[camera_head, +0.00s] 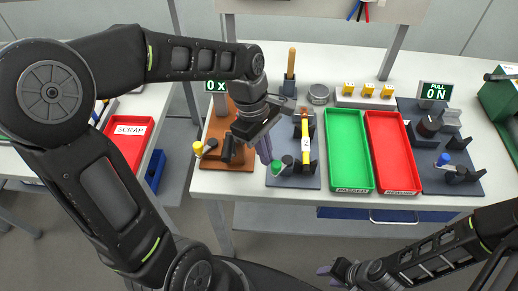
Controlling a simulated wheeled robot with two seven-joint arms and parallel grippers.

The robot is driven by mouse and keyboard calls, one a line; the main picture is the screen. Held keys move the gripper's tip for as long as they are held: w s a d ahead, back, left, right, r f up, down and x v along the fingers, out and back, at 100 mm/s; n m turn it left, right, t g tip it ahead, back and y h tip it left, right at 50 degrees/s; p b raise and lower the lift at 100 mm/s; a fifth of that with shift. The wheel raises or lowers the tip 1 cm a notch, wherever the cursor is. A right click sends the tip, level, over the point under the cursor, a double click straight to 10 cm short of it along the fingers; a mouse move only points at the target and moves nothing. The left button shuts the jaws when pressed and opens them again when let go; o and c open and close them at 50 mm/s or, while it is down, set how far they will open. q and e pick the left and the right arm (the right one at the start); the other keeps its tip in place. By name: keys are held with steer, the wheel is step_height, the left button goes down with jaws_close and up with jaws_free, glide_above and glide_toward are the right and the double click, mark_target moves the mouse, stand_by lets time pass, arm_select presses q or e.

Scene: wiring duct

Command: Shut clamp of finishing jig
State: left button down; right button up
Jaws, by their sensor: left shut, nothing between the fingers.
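Three jig-like fixtures stand on the white table, and no label shows which is the finishing jig. The middle grey-blue plate (306,183) has black uprights, a green-capped knob (277,167) and a long yellow-and-white piece (305,132) lying along it. The left orange-brown base (222,158) carries a yellow knob (199,147). The right dark plate (468,187) carries a blue knob (443,159). My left gripper (264,152) is shut and empty, above the gap between the orange-brown base and the middle plate. My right gripper (326,270) is low in front of the table; its opening is unclear.
A green tray (347,126) and a red tray (391,126) lie right of the middle plate. A red scrap tray (130,146) is on the left table. A hammer-like wooden handle (291,62), a round tin (318,94) and yellow blocks (368,89) stand behind. My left arm covers part of the orange-brown base.

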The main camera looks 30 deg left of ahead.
arm_select(q)
steer(key=shift+s+d, duration=0.3)
stand_by(0.5)
steer(key=shift+a, duration=0.1)
steer(key=a+r, duration=0.6)
steer(key=r, duration=0.3)
steer(key=shift+w+r, duration=0.4)
steer(key=shift+w, duration=0.05)
steer(key=shift+a, duration=0.15)
steer(key=shift+f, duration=0.1)
